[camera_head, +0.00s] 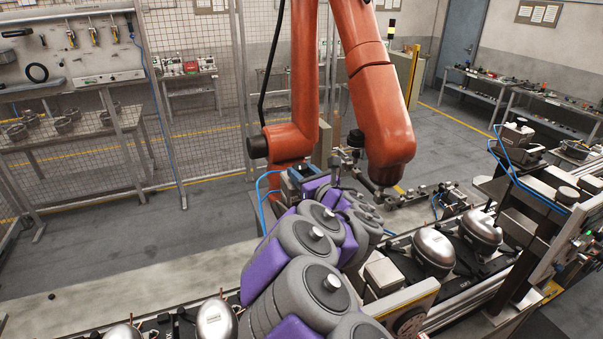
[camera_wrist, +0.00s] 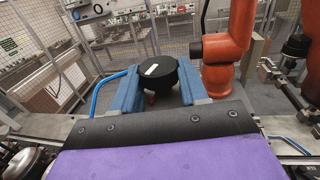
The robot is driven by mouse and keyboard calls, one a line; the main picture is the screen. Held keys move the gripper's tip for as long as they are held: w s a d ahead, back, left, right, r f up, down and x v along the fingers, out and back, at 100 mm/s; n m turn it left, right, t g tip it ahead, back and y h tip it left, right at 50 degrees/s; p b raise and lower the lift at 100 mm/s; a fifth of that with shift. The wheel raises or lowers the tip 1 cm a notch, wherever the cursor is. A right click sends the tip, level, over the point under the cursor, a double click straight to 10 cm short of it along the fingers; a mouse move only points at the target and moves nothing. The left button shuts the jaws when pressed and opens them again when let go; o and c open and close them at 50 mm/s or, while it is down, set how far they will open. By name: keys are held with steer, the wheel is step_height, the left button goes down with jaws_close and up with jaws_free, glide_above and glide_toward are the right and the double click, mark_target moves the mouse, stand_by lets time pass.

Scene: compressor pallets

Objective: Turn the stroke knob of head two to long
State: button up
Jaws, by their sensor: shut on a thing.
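A round black knob (camera_wrist: 165,72) with a short white mark on its face sits between the two blue fingers of my gripper (camera_wrist: 158,84) in the wrist view. The fingers are shut on its sides. The white mark lies a little slanted, near the left of the face. A small red spot shows below the knob, between the fingers. In the head view my gripper (camera_head: 296,178) is at the far end of my purple and grey arm, beyond the conveyor. The knob, its labels and the head number cannot be made out there.
An orange robot arm (camera_head: 384,110) stands just behind and right of my gripper. Silver compressors (camera_head: 433,254) sit on the line at the right. A blue hose (camera_head: 262,195) loops left of my gripper. A mesh fence (camera_head: 200,90) stands behind; grey floor lies open at the left.

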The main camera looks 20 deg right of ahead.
steer(key=o, duration=1)
steer(key=shift+s, duration=0.1)
steer(key=shift+o, duration=0.3)
steer(key=s+d+b, duration=0.2)
steer(key=s+b, duration=1)
steer(key=s, duration=0.5)
steer(key=shift+d, duration=0.3)
